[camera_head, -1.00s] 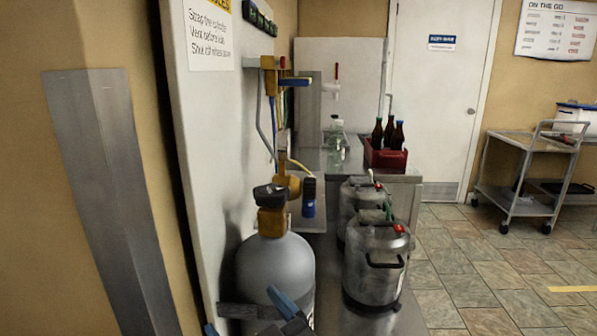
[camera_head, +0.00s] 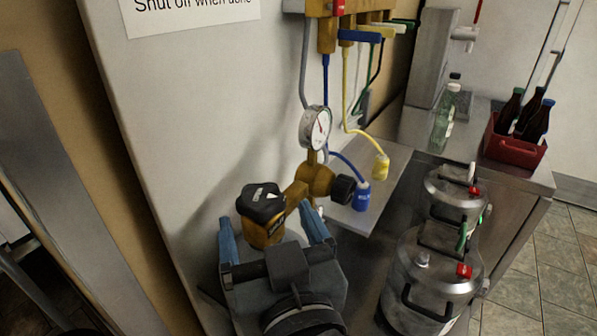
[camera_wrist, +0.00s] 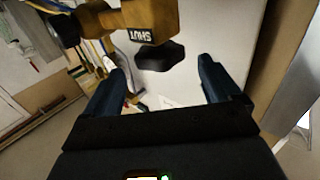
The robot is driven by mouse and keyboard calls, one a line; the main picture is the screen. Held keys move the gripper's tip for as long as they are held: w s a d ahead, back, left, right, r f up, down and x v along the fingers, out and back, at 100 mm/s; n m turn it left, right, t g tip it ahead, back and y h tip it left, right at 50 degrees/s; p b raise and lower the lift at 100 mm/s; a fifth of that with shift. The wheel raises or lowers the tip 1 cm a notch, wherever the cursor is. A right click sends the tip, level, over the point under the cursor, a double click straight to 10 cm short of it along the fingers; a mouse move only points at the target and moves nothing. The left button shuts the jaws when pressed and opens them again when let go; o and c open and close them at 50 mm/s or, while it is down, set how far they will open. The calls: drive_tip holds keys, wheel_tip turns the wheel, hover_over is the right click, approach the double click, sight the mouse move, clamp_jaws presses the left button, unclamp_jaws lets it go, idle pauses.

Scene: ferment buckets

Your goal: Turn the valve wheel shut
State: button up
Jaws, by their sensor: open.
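The valve wheel (camera_head: 262,201) is a black knob on top of the brass cylinder valve (camera_head: 263,232) at the lower middle of the head view. In the wrist view the knob (camera_wrist: 160,57) shows dark, below the brass body (camera_wrist: 151,20) with the word SHUT on it. My gripper (camera_head: 272,228) is open, its two blue fingers apart, one to each side of the valve in the head view. I cannot tell whether either finger touches the valve. My gripper hides the gas cylinder below.
A brass regulator (camera_head: 317,181) with a gauge (camera_head: 315,128) sits right beside the valve. Blue and yellow hoses hang near a small shelf (camera_head: 387,190). Steel kegs (camera_head: 432,275) stand to the right. A white panel (camera_head: 190,110) rises behind, and a red crate (camera_head: 515,152) holds bottles.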

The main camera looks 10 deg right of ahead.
sight(256, 184)
drive_tip(key=w, duration=0.2)
drive_tip(key=w+a+p, duration=0.1)
drive_tip(key=w, duration=0.4)
drive_tip(key=shift+w+a+p, duration=0.25)
drive_tip(key=shift+w+p, duration=0.05)
drive_tip(key=c, duration=1)
